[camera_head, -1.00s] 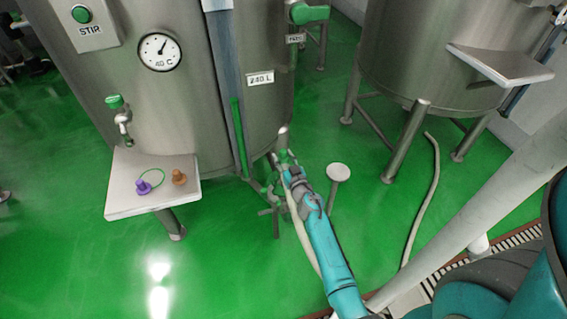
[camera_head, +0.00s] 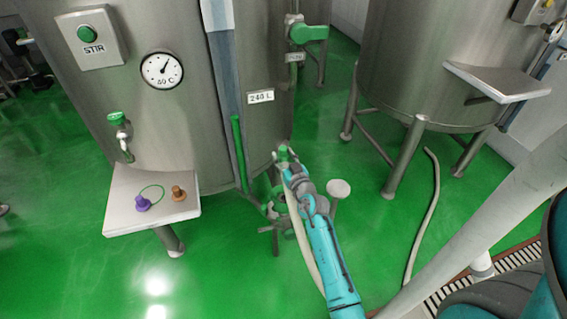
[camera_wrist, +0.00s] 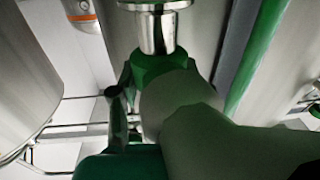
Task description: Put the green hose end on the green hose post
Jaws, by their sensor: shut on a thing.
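My gripper (camera_head: 287,168) is shut on the green hose end (camera_head: 283,153), low in front of the large tank. In the wrist view the hose end shows a green collar (camera_wrist: 150,64) on a thick pale hose (camera_wrist: 185,100). A shiny metal fitting (camera_wrist: 157,32) with a flange stands directly above the collar; I cannot tell whether it belongs to the hose end or to something it meets. The pale hose runs down along my arm. I cannot surely pick out the green hose post; a green fitting on a stand (camera_head: 278,204) is just below my gripper, partly hidden.
The tank carries an upright green bar (camera_head: 240,153) and a green-handled valve (camera_head: 301,33). A shelf (camera_head: 120,215) holds purple and orange plugs. A round-topped pale stand (camera_head: 338,188) is close right of my arm. A loose hose (camera_head: 427,215) lies on the floor.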

